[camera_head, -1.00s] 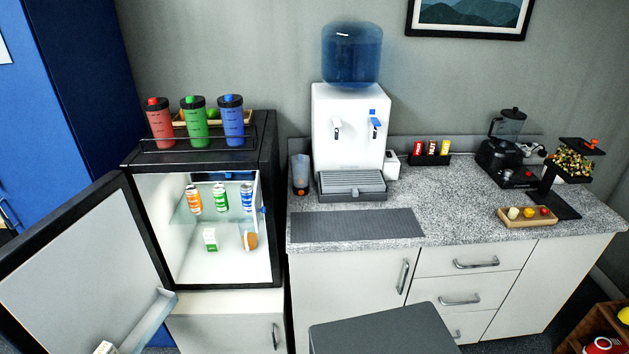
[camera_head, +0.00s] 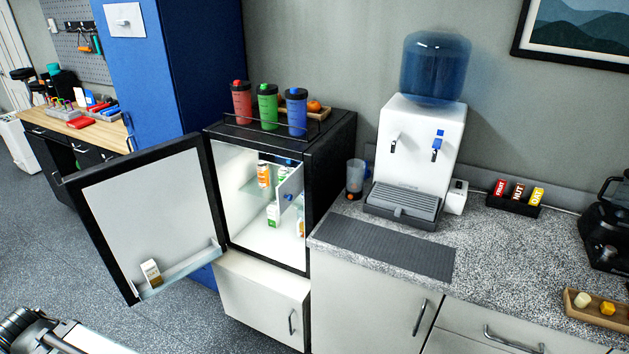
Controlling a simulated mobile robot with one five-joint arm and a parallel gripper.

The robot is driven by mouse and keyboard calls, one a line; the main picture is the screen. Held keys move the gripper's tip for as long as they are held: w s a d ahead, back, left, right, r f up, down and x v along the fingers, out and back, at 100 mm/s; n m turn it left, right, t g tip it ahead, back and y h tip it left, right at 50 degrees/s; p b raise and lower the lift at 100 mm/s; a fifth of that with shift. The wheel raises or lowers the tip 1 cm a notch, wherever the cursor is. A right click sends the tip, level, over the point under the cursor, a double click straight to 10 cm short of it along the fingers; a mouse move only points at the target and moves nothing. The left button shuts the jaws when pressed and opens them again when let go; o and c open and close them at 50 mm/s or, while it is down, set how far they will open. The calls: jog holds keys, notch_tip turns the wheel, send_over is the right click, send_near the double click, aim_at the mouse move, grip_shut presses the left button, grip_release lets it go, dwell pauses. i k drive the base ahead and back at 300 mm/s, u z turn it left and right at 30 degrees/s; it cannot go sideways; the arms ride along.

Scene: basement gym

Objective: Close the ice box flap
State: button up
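The small fridge (camera_head: 315,170) stands left of the counter with its door (camera_head: 150,215) swung wide open to the left. Inside, near the upper right, a small pale flap (camera_head: 291,188) with a blue knob stands out at an angle, so the ice box flap looks open. It partly hides the cans and the space behind it. Part of my arm shows at the bottom left corner, well apart from the flap. My gripper's fingertips are not in the picture.
A carton (camera_head: 151,272) stands in the door's shelf. Cans (camera_head: 264,175) and a carton (camera_head: 272,214) sit inside the fridge. Bottles (camera_head: 268,107) stand on top. A counter (camera_head: 480,270) with a water dispenser (camera_head: 420,150) is to the right. Open floor lies at the left.

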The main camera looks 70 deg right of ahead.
aim_at(290, 189)
jog(key=z, duration=2.3)
jog(key=k, duration=1.35)
jog(key=u, duration=0.5)
jog(key=i, duration=1.7)
jog(key=u, duration=0.45)
